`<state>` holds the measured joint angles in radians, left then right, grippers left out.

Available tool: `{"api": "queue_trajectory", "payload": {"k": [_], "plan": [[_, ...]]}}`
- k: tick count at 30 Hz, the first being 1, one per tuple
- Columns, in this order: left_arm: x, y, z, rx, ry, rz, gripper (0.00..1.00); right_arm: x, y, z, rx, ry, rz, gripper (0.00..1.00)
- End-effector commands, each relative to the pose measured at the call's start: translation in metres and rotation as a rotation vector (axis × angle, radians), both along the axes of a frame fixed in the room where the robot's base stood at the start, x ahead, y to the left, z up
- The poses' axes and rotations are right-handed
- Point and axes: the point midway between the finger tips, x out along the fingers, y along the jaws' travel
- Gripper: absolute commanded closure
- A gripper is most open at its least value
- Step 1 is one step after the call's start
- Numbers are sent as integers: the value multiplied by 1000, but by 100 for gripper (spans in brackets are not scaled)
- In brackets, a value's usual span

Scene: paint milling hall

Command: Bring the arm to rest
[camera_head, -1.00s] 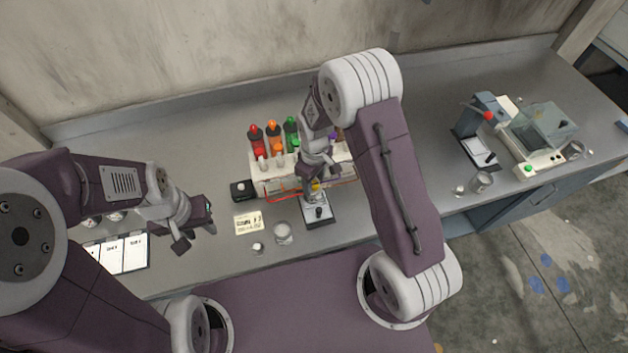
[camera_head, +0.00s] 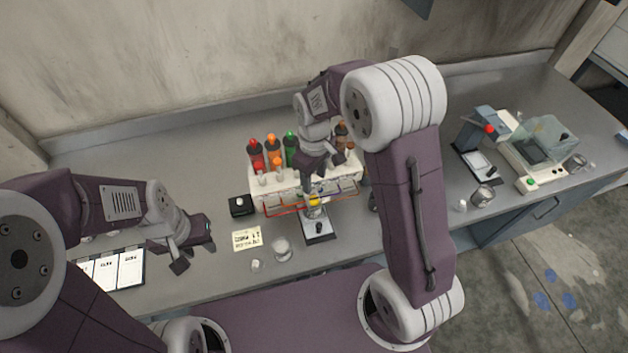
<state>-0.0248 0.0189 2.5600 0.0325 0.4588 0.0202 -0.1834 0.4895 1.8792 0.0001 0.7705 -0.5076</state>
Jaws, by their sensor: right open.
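My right gripper (camera_head: 312,190) points down above the bench in the middle of the camera_head view. It hangs in front of the white bottle rack, just above a small jar with a yellow band (camera_head: 314,208). Its jaws are open; I cannot tell whether a finger touches the jar. The jar stands on a small scale-like device (camera_head: 319,226). My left gripper (camera_head: 194,250) is at the left, over the bench near the white sheets. Its fingers look spread apart with nothing between them.
A white rack (camera_head: 258,186) holds red, orange and green bottles. A black box with a white button (camera_head: 241,205), a label card (camera_head: 247,238) and a glass cup (camera_head: 281,249) stand nearby. White sheets (camera_head: 119,268) lie at the left. A press (camera_head: 478,142) and a covered machine (camera_head: 541,150) stand right.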

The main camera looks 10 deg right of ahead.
Motion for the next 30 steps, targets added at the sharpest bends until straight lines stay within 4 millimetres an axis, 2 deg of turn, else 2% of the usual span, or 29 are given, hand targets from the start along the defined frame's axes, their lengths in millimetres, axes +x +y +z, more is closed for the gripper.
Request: {"api": "queue_trajectory", "payload": {"k": [8,10,12,14,18,21,23,24,26,30], "plan": [[0,0,0,0,0,0,64,0,0,0,0,0,0,52],[0,0,-7,0,0,0,64,3,-4,-2,2,-14,-12,52],[0,0,-17,0,0,0,64,6,-14,5,8,-54,-39,52],[0,0,-29,0,0,0,64,-12,-27,6,11,-64,-74,52],[0,0,-47,0,0,0,64,-74,-51,-8,26,-84,-288,52],[0,0,-50,0,0,0,64,-114,-58,-23,37,-84,-474,52],[0,0,-47,0,0,0,64,-133,-58,-30,39,-73,-575,52],[0,0,-46,0,0,0,64,-139,-58,-35,41,-69,-636,52],[0,0,-46,0,0,0,64,-133,-57,-35,51,-90,-693,52],[0,0,-46,0,0,0,64,-132,-57,-34,54,-92,-719,52]]}}
